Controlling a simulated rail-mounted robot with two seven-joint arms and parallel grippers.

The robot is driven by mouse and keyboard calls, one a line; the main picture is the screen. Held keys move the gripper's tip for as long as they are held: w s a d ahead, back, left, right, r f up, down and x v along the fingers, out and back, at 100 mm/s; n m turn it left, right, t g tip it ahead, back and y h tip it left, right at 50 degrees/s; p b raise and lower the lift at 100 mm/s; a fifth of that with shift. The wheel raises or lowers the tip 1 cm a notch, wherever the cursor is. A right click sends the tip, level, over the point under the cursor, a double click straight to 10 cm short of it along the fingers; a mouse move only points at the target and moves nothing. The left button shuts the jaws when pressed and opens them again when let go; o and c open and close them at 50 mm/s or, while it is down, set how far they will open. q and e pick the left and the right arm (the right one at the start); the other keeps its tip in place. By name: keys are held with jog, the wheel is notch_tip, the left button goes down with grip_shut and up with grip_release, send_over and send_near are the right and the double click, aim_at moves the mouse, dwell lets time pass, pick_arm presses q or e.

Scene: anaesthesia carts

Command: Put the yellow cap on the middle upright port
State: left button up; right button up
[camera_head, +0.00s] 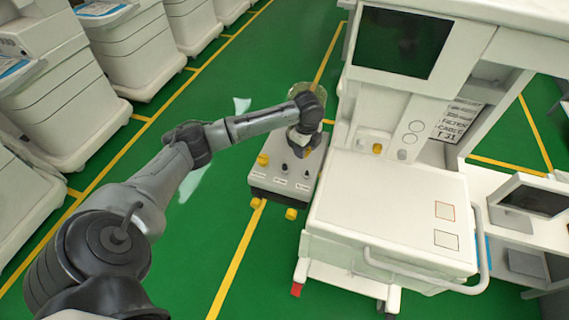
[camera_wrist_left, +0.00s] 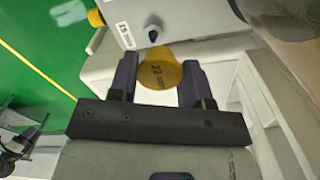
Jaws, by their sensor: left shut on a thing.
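A yellow cap (camera_wrist_left: 160,72) with dark printing on it sits between the two fingers of my left gripper (camera_wrist_left: 158,62), which is shut on it. In the head view my left gripper (camera_head: 304,142) is above the back right part of a white port unit (camera_head: 275,193); the cap it holds is not clear there. The unit's top has a yellow-capped left port (camera_head: 262,159) and a dark, bare middle upright port (camera_head: 284,167). In the left wrist view a dark port (camera_wrist_left: 152,33) shows just beyond the held cap.
Yellow knobs (camera_head: 291,213) stick out from the unit's front. A large white anaesthesia cart (camera_head: 390,220) stands close on its right, with a yellow knob (camera_head: 377,148) on its upright panel. Green floor (camera_head: 190,250) is open to the left.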

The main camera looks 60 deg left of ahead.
pick_arm(q)
send_over(284, 165)
notch_tip(284, 165, down, 4)
jog(key=shift+d+r+b, duration=0.1)
jog(key=shift+b, duration=0.2)
jog(key=shift+f+b, duration=0.5)
jog(key=shift+f, duration=1.6)
jog(key=o, duration=0.9)
jog(key=shift+r, duration=0.1)
notch_tip(284, 165, up, 12)
jog(key=p, duration=0.2)
